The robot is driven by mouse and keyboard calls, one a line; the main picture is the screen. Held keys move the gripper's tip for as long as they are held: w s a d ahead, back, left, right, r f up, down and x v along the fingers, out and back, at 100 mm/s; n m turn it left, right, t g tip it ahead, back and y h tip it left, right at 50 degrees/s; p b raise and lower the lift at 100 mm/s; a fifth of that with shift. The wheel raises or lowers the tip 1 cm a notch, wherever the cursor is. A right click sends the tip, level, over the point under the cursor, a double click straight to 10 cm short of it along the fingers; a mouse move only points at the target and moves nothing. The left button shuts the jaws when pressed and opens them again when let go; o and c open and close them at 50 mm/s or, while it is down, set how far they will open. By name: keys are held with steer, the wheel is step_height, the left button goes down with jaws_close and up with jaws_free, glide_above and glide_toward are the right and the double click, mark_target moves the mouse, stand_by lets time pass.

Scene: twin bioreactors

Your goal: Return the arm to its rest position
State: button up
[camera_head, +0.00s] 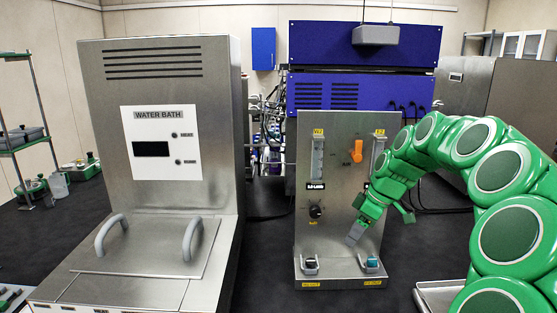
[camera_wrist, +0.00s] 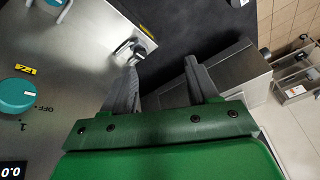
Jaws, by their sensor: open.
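My green arm (camera_head: 505,170) reaches in from the right and bends down toward the metal control panel (camera_head: 335,222). My gripper (camera_head: 355,234) is in front of the panel's lower right part, above the small fitting with a teal top (camera_head: 372,263). In the wrist view, the two grey fingers of my gripper (camera_wrist: 160,66) stand apart with nothing held between them. A metal fitting (camera_wrist: 128,50) on the panel shows near the left fingertip; I cannot tell whether they touch. A teal knob (camera_wrist: 15,95) is farther left on the panel.
The panel carries an orange valve handle (camera_head: 356,152) and a black knob (camera_head: 316,211). The water bath (camera_head: 160,75) with two lid handles stands at left. A blue cabinet (camera_head: 350,55) rises behind. A metal tray (camera_head: 432,291) lies at lower right. Dark floor shows between.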

steer(key=s+a+r+m+h, duration=0.1)
steer(key=s+a, duration=0.2)
steer(key=s, duration=0.4)
steer(key=s+a+r+m+g, duration=0.1)
steer(key=s+a+m, duration=0.15)
steer(key=s, duration=0.35)
steer(key=s+a+r+m+h, duration=0.1)
steer(key=s+a, duration=0.2)
steer(key=s, duration=0.4)
steer(key=s+d+f+m+h, duration=0.1)
steer(key=s+f+m, duration=0.2)
steer(key=s, duration=0.8)
steer(key=s+d+f+m+g+h, duration=0.1)
steer(key=s+d+f+m, duration=0.1)
steer(key=s, duration=0.9)
steer(key=f+m, duration=0.1)
steer(key=m, duration=0.1)
steer(key=shift+m+g+h, duration=0.3)
steer(key=shift+m, duration=0.05)
